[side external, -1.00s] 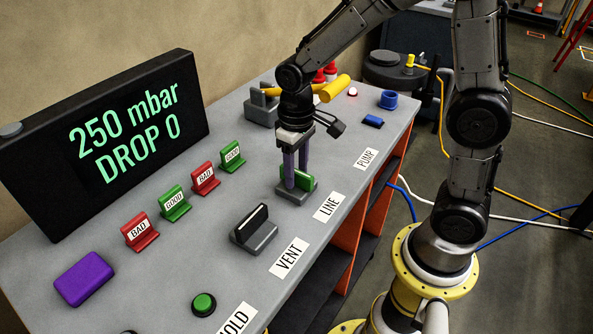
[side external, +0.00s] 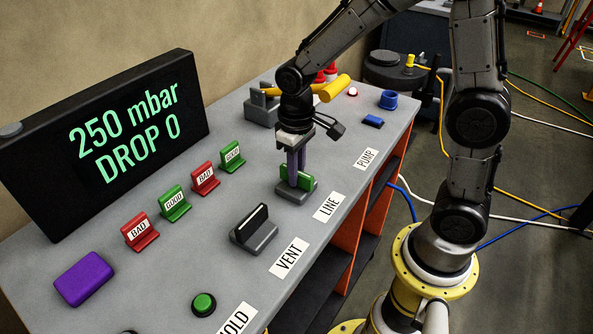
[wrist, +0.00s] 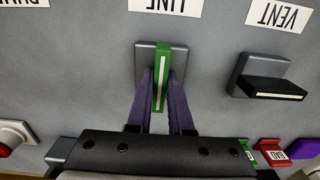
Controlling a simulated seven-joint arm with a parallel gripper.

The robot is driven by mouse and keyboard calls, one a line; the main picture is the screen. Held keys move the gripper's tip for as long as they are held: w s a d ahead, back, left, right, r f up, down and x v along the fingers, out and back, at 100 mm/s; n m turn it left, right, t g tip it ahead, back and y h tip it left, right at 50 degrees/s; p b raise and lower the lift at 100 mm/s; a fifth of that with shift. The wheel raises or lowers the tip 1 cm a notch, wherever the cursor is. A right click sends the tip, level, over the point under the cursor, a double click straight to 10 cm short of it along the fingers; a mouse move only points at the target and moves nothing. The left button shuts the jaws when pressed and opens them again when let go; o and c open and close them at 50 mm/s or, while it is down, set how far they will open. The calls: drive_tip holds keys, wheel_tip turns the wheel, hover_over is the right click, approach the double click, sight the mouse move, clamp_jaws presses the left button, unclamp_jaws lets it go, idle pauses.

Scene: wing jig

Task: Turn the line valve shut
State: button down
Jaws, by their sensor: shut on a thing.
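The line valve is a green upright handle (wrist: 162,62) on a grey square base (wrist: 143,57), beside the LINE label (side external: 330,206). The green handle also shows in the side external view (side external: 309,184), partly hidden by my fingers. My gripper (wrist: 161,92) points down over the valve, its two purple fingers pressed against either side of the handle. It is shut on the handle. In the wrist view the handle runs up and down the picture, with its end toward the LINE label.
The vent valve (side external: 254,230) with a black handle stands nearby. Green and red tags marked GOOD and BAD (side external: 141,231) stand in a row before the display (side external: 105,140), which reads 250 mbar, DROP 0. A purple block (side external: 84,278) and green button (side external: 203,304) are at the front.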

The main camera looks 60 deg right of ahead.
drive_tip(key=shift+m, duration=0.3)
drive_tip(key=m, duration=0.3)
drive_tip(key=shift+m, duration=0.3)
drive_tip(key=m, duration=0.4)
drive_tip(key=shift+r+m, duration=0.1)
drive_tip(key=shift+m, duration=0.2)
drive_tip(key=m, duration=0.9)
drive_tip(key=c, duration=0.8)
unclamp_jaws()
